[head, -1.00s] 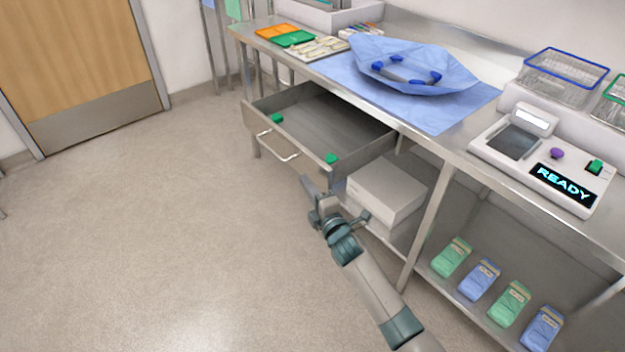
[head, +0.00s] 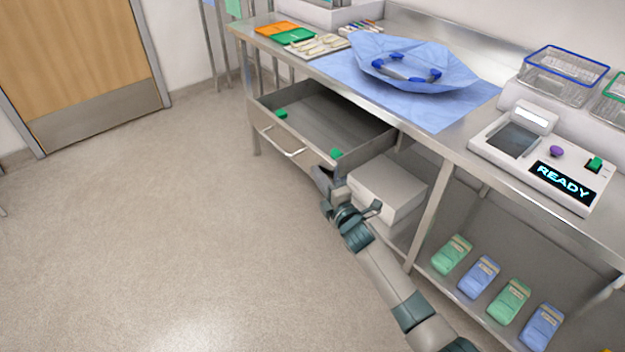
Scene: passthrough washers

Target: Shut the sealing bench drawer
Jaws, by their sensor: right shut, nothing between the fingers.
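The sealing bench (head: 452,142) is a steel table along the right. Its drawer (head: 318,122) stands partly open, its front panel and bar handle (head: 281,143) facing the floor at the left. My left gripper is out of view.
A white box (head: 388,187) sits on the shelf below the drawer. Several green and blue packs (head: 480,278) lie on the lower shelf. A blue wrap (head: 412,68) and a sealer reading READY (head: 540,160) are on the bench top. The floor at the left is clear.

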